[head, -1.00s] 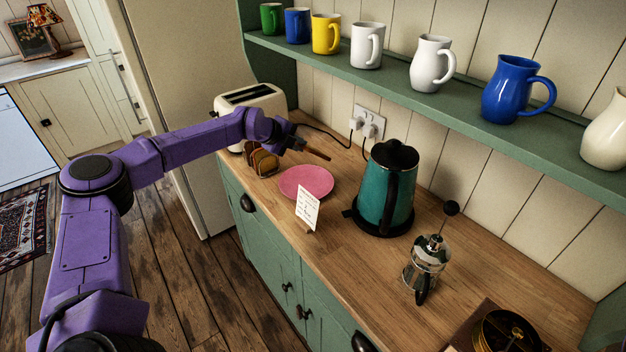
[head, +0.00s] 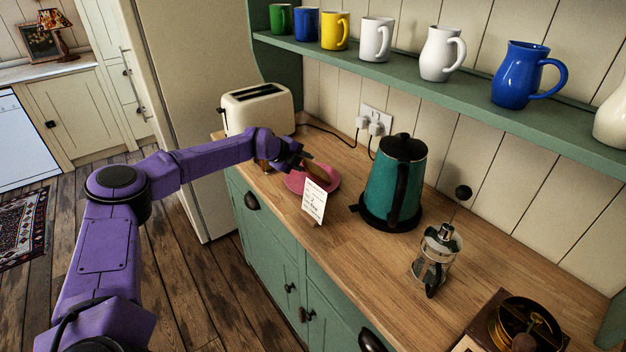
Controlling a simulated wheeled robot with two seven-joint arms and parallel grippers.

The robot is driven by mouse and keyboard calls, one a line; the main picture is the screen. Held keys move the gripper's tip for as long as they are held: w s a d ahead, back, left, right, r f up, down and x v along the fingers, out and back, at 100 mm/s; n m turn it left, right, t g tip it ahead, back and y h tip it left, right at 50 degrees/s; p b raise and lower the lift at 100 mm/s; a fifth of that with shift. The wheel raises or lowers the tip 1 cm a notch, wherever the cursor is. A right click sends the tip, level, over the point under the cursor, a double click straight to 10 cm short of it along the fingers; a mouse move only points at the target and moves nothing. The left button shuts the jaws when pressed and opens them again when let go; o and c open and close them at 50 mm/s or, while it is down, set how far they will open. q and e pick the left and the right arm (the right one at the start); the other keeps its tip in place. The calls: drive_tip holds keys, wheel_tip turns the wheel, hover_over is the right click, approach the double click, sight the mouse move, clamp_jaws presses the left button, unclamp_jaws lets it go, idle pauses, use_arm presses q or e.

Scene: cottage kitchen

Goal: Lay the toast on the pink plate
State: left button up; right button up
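My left gripper (head: 305,163) reaches over the plate's back left side and looks shut on a brown slice of toast (head: 318,173). The toast is tilted and sits over the plate. I cannot tell whether its lower edge touches the plate. My arm hides most of the toast rack, and only a small bit shows below the wrist. My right gripper is not in view.
A written card (head: 314,203) stands at the plate's front edge. A cream toaster (head: 258,108) stands behind my wrist. Mugs and jugs line the green shelf (head: 420,92) above.

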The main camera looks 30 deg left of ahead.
use_arm(q)
drive_tip(key=shift+s+r, duration=0.2)
drive_tip(key=shift+r, duration=0.15)
drive_tip(key=p+v, duration=0.5)
drive_tip(key=v, duration=0.2)
drive_tip(key=shift+s, duration=0.35)
drive_tip(key=shift+r, duration=0.1)
wheel_tip(320, 180, up, 8)
drive_tip(key=s+p, duration=0.2)
drive_tip(key=p, duration=0.3)
drive_tip(key=shift+s+a+p, duration=0.2)
drive_tip(key=shift+a+p, duration=0.1)
drive_tip(key=shift+a, duration=0.05)
drive_tip(key=shift+w, duration=0.1)
